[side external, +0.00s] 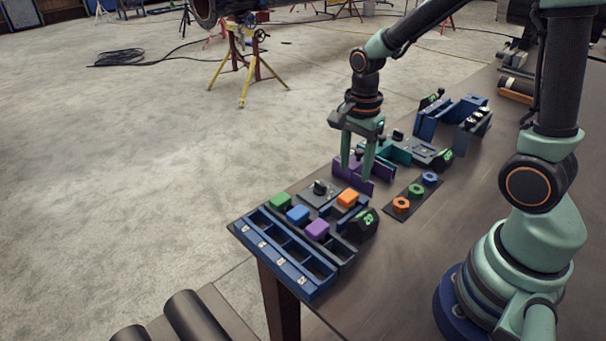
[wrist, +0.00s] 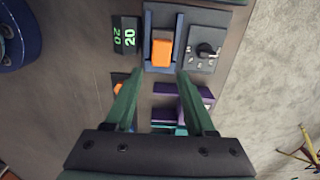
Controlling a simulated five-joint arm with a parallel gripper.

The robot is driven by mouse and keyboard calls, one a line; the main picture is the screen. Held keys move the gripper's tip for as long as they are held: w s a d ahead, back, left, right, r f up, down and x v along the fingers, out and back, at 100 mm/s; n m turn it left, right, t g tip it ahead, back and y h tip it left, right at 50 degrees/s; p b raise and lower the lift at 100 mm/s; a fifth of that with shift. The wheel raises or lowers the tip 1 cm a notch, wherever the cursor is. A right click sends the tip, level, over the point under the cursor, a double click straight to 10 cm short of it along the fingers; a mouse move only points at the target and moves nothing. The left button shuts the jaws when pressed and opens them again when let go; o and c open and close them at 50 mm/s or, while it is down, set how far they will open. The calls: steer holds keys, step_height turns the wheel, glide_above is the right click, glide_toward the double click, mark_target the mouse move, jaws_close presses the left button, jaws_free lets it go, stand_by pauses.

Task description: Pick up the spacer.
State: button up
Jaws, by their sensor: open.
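An orange block (side external: 348,198), which may be the spacer, also shows in the wrist view (wrist: 161,52), seated in a narrow blue holder (wrist: 178,27). Green (side external: 280,201), blue (side external: 297,214) and purple (side external: 317,230) blocks sit along a tray at the front left. I cannot tell for sure which piece is the spacer. My gripper (side external: 357,179) is open, pointing down with nothing between its fingers. In the wrist view its fingertips (wrist: 158,74) lie just below the orange block in the picture, apart from it.
A black display reading 20 (side external: 362,224) and a dark knob panel (wrist: 205,50) flank the orange block. A purple bracket (side external: 352,171) stands close by the fingers. A strip with ring-like pieces (side external: 416,190) lies to the right. The table's right foreground is clear beside my base.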

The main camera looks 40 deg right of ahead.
mark_target(349, 194)
steer(key=shift+a+f, duration=0.15)
steer(key=shift+f, duration=1.65)
steer(key=shift+a+f, duration=0.1)
steer(key=shift+f, duration=1.65)
steer(key=shift+w, duration=0.1)
jaws_close()
